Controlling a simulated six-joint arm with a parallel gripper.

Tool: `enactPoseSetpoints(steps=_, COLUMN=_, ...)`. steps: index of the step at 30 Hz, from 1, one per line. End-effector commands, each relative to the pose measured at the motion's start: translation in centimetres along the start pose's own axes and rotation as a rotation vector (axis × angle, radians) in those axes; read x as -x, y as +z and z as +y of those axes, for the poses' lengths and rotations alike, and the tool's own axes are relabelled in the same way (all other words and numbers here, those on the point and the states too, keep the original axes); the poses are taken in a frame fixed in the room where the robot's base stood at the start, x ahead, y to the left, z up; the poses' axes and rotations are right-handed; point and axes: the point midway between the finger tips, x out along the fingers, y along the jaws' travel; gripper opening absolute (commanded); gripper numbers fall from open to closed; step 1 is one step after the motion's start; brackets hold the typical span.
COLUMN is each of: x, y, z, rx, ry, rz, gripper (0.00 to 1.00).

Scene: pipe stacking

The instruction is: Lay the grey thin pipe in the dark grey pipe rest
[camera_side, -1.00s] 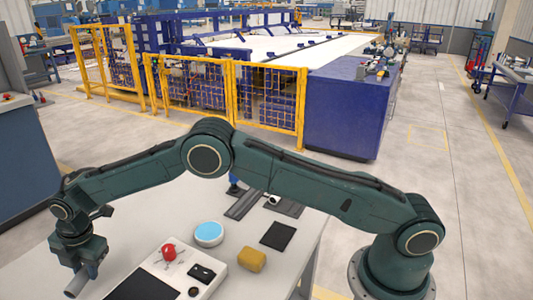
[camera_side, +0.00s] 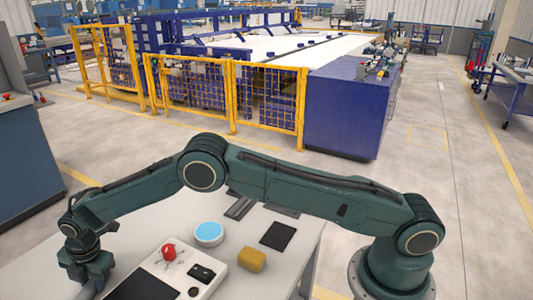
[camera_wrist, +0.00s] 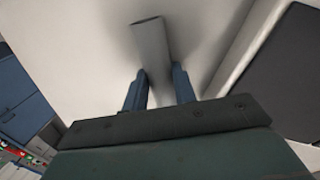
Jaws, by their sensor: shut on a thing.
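The grey thin pipe (camera_wrist: 152,45) is between my gripper's (camera_wrist: 160,80) two blue fingers in the wrist view. The gripper is shut on it, and its far end points away from the wrist above the pale table. In the side view my gripper (camera_side: 88,282) is low over the table's left front, at the left of the white panel; the pipe is hidden there. Dark grey strips (camera_side: 240,208) lie at the back of the table, partly behind my arm. They may be the pipe rest; I cannot tell for sure.
The white panel (camera_side: 217,283) with a red button (camera_side: 169,251) and a dark recess (camera_side: 143,288) is right of the gripper. A blue-topped disc (camera_side: 208,233), yellow block (camera_side: 252,259) and black pad (camera_side: 278,236) stand further right. The table's left back is clear.

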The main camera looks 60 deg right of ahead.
Motion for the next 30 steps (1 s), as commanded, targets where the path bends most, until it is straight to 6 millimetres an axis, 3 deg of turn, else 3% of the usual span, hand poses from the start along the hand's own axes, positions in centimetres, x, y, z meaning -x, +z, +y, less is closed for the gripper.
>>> enactPoseSetpoints(steps=5, x=-0.3, y=0.0, z=-0.1, rx=0.0, ry=0.0, rz=0.0, gripper=0.0)
enactPoseSetpoints(steps=6, x=-0.2, y=0.0, z=-0.1, rx=0.0, ry=0.0, rz=0.0, gripper=0.33)
enactPoseSetpoints(steps=7, x=-0.2, y=0.0, z=-0.1, rx=0.0, ry=0.0, rz=0.0, gripper=0.36)
enactPoseSetpoints(steps=20, x=0.1, y=0.0, z=-0.1, rx=0.0, ry=-0.002, rz=0.0, gripper=0.36)
enactPoseSetpoints(steps=30, x=3.3, y=0.0, z=0.0, rx=0.0, ry=0.0, rz=0.0, gripper=0.36)
